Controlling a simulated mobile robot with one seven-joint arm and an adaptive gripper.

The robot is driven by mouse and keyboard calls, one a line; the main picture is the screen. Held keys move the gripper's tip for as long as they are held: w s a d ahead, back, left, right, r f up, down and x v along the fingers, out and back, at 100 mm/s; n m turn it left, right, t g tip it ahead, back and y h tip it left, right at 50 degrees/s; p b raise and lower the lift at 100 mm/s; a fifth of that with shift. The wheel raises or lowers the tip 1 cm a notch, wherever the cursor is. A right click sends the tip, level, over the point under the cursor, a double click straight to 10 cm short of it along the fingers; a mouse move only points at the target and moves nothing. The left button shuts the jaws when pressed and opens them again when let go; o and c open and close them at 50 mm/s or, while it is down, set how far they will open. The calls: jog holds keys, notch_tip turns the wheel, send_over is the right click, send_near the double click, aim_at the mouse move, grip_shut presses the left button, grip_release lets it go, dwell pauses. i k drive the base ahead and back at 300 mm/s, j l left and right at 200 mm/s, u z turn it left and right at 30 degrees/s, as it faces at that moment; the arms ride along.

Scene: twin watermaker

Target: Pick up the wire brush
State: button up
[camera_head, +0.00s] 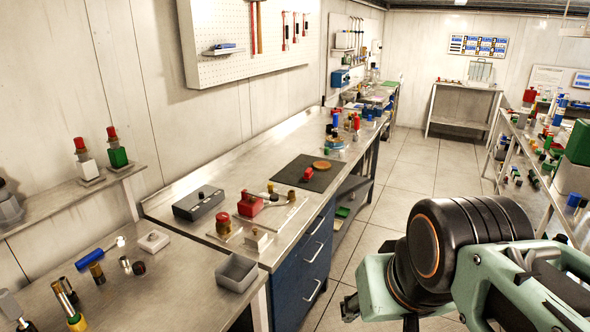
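I cannot make out a wire brush for certain. A blue-handled tool (95,254) with a small white end lies on the near left metal bench; it is too small to tell whether it is the wire brush. A small blue item (225,46) rests on a little shelf on the pegboard, also too small to name. My arm fills the lower right, well apart from both benches. My gripper's fingertips do not show.
The near bench (180,300) also holds an open grey box (237,272) and several small fittings. The long bench behind carries a dark case (199,203), a red block (250,204) and a black mat (307,173). Tiled floor (400,170) lies clear between the benches. A crowded bench stands right.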

aim_at(308, 175)
jog(key=i+l+u, duration=0.1)
jog(key=i+l, duration=0.3)
jog(key=i, duration=0.3)
jog(key=i+l+u, duration=0.1)
jog(key=i+l, duration=0.4)
jog(key=i, duration=0.2)
jog(key=i+l+u, duration=0.1)
jog(key=i+l, duration=0.4)
jog(key=i, duration=0.2)
